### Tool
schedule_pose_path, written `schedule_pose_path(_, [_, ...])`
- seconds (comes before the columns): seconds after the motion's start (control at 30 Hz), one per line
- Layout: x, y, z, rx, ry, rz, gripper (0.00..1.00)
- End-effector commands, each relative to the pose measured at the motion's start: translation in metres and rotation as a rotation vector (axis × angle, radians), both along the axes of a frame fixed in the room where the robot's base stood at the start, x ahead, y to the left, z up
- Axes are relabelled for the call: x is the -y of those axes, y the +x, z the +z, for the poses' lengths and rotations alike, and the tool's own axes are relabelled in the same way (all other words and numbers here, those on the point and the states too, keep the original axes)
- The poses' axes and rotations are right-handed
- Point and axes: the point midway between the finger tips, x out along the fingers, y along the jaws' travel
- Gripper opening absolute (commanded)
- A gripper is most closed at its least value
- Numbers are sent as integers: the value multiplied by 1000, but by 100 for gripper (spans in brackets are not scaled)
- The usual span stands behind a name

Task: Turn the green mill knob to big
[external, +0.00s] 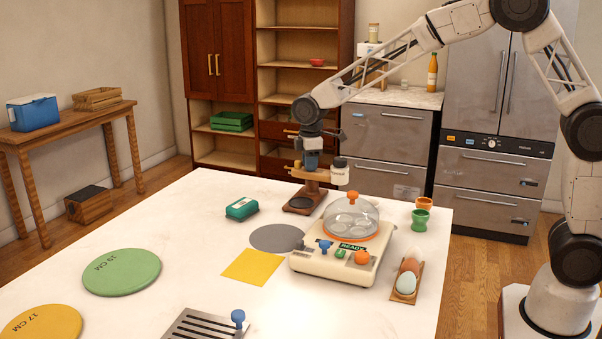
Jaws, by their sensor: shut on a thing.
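A brown mill-like stand (302,204) with a dark round patch on its base stands at the back of the white table. A tan upper part (311,174) sits on it, with a pale jar with a black lid (339,172) at its right. My gripper (312,163) points down and is shut at the top of this stand. The fingertips are small, and what lies between them is hidden. I see no green knob on the stand. A cream egg cooker (305,266) in front has a clear dome and a green knob (340,254) between a blue one and an orange one.
A green box (242,209), a grey disc (277,238) and a yellow square (253,267) lie left of the cooker. Egg cups (421,219) and an egg tray (395,292) are at its right. The table's left back is clear.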

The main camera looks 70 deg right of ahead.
Motion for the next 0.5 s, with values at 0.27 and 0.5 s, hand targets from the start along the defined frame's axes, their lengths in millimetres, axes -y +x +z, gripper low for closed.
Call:
schedule_pose_path(0.27, [-1, 0, 0, 0, 0, 2, 0])
schedule_pose_path(0.5, [0, 0, 0, 0, 0, 1, 50])
